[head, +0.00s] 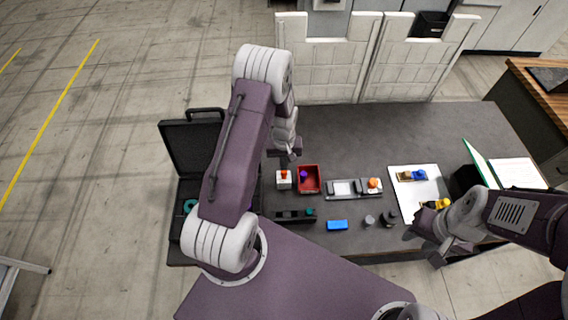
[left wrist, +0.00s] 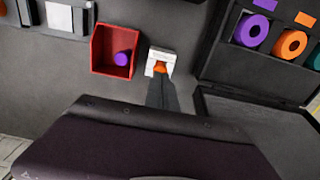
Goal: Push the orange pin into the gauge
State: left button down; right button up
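The gauge appears to be a small white block (head: 284,184) on the table, with the orange pin (head: 284,173) at its top. In the left wrist view the white block (left wrist: 161,55) shows the orange pin (left wrist: 160,68) at its near side. My left gripper (head: 288,160) is just above the block. In the left wrist view its dark fingers (left wrist: 160,82) are close together, with their tips at the pin; whether they touch it is hard to tell. The pin's lower part is hidden. My right gripper (head: 428,248) hangs near the table's front right edge, its fingers unclear.
A red bin (head: 317,190) holding a purple piece (head: 304,175) stands right beside the block. A grey fixture (head: 341,196) carries another orange piece (head: 373,183). An open black case (head: 190,140) lies left. A blue block (head: 337,225) lies in front, a white tray (head: 433,186) right.

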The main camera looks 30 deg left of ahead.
pick_arm(q)
jog(key=shift+f, duration=0.2)
dwell(0.4)
jog(key=shift+f+b, duration=0.6)
jog(key=shift+b, duration=0.05)
dwell(0.4)
notch_tip(320, 180, up, 8)
jog(key=p, duration=0.6)
dwell(0.4)
